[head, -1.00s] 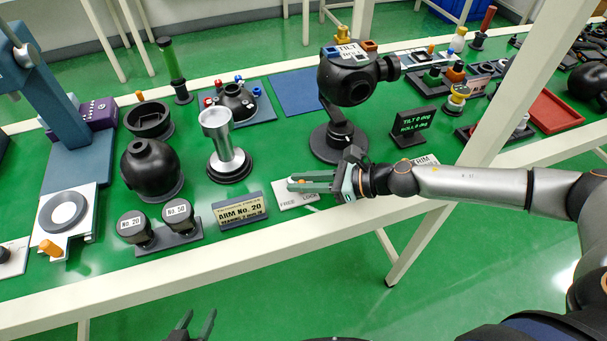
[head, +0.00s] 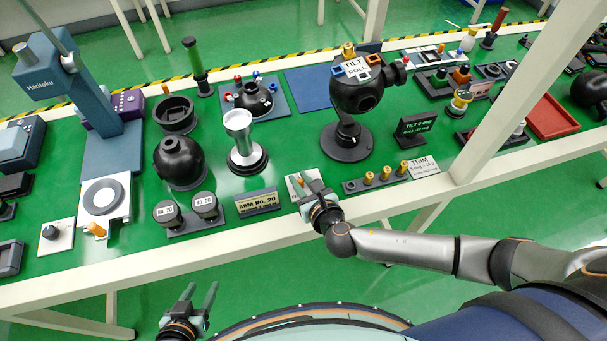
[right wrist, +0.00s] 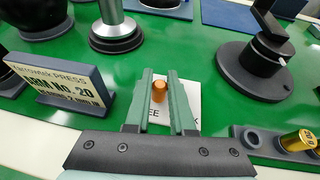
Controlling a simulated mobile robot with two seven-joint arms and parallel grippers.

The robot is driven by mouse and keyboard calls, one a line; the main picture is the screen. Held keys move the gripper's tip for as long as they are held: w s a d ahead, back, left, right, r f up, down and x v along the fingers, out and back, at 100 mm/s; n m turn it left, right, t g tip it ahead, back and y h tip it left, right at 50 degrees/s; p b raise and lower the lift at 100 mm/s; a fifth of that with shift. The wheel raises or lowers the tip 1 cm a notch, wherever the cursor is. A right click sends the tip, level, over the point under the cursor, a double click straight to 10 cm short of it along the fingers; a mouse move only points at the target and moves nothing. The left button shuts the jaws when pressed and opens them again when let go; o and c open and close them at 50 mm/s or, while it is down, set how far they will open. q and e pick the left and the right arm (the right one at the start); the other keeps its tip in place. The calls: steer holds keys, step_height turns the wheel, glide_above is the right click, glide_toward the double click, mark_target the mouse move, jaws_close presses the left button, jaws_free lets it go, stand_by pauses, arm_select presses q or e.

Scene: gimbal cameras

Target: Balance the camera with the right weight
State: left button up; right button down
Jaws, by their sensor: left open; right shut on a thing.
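The gimbal camera (head: 345,97) is a black ball on a black stand (head: 347,143); its top bears a TILT/ROLL label and coloured sockets. A dark display (head: 416,128) beside it shows green TILT and ROLL readings, too small to read surely. A TRIM tray (head: 349,189) holds several brass weights (head: 386,174); one weight also shows in the right wrist view (right wrist: 298,141). My right gripper (head: 307,181) is shut on the orange knob (right wrist: 160,91) of the white FREE/LOCK plate (right wrist: 190,99). My left gripper (head: 201,297) is open and empty, in front of the bench.
A silver column (head: 240,135) stands behind. A pale bench post (head: 520,85) rises to the right. A red tray (head: 553,117) lies beyond it.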

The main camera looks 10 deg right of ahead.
steer(key=shift+a+m+h, duration=0.15)
steer(key=shift+m+h, duration=0.35)
steer(key=shift+h, duration=0.1)
steer(key=c, duration=0.8)
jaws_free()
steer(key=shift+w, duration=0.1)
steer(key=shift+o, duration=0.2)
steer(key=a+p+v, duration=0.1)
steer(key=v, duration=1.1)
steer(key=shift+s+d, duration=0.35)
steer(key=shift+d, duration=0.1)
